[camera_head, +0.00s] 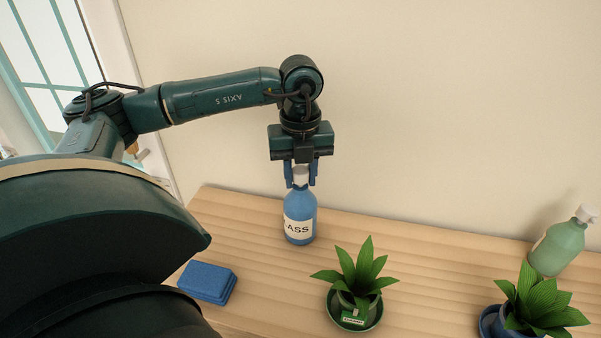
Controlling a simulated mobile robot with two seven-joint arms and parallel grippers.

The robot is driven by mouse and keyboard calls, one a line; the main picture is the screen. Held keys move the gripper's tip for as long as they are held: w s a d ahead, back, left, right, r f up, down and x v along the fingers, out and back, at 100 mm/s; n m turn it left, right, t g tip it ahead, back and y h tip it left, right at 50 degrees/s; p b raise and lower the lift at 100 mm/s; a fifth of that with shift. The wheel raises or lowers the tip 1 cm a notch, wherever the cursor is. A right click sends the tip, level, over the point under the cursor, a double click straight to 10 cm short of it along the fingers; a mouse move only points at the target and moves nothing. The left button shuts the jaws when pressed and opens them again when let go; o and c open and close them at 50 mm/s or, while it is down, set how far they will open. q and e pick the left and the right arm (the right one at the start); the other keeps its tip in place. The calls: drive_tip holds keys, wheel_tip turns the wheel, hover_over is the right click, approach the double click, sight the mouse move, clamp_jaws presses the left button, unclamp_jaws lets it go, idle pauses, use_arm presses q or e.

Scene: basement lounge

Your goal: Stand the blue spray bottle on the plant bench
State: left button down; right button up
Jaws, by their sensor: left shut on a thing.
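The blue spray bottle (300,214) has a white label and a white top, and it is upright over the back part of the wooden plant bench (400,240). My left gripper (300,180) is above it, pointing down, shut on the neck of the bottle just under the white top. Whether the bottle's base touches the bench or is slightly above it, I cannot tell. My right gripper does not show.
A potted plant (357,273) on a green saucer stands right of the bottle, in front. Another plant (537,302) on a blue saucer and a green bottle (559,247) are at the far right. Blue folded cloths or sponges (207,281) lie at the left. The bench between bottle and green bottle is clear.

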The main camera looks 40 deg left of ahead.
use_arm(q)
drive_tip(key=shift+f, duration=0.1)
drive_tip(key=c, duration=1.1)
unclamp_jaws()
drive_tip(key=shift+o, duration=0.2)
wheel_tip(320, 180, up, 12)
